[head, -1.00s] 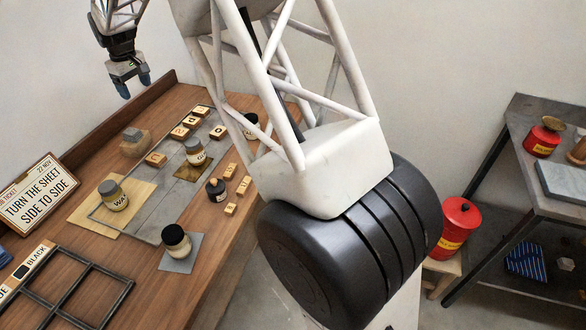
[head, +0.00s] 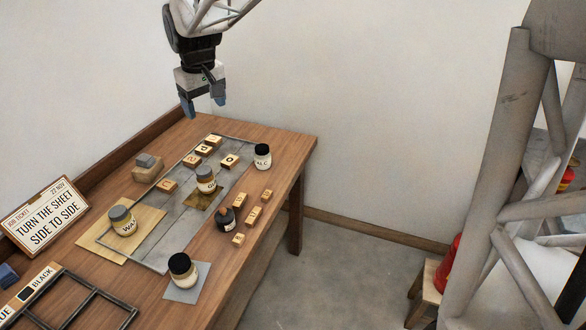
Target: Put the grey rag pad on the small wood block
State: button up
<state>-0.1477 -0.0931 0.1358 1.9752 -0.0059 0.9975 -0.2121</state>
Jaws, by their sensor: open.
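A small grey pad (head: 146,160), which looks like the grey rag pad, rests on top of the small wood block (head: 147,173) near the table's back left edge. My gripper (head: 203,103) hangs above the far end of the table, up and right of the pad and block, and clear of both. Its two blue-tipped fingers are apart and nothing shows between them.
A grey metal tray (head: 160,252) with letter blocks and jars lies right of the block. A wax jar (head: 122,221) stands left, a dark bottle (head: 226,218) right. A job ticket sign (head: 41,215) and a black frame (head: 84,299) are at the left.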

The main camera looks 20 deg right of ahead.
jog(key=s+d+f+m, duration=0.1)
jog(key=s+d, duration=0.2)
jog(key=s, duration=0.8)
jog(key=s+d+f+m, duration=0.2)
jog(key=s+d, duration=0.1)
jog(key=s, duration=0.8)
jog(key=s+d+f+m+t, duration=0.1)
jog(key=s+d+f, duration=0.1)
jog(key=s, duration=0.9)
jog(key=shift+s+d+f, duration=0.25)
jog(key=shift+s+d, duration=0.05)
jog(key=shift+d, duration=0.55)
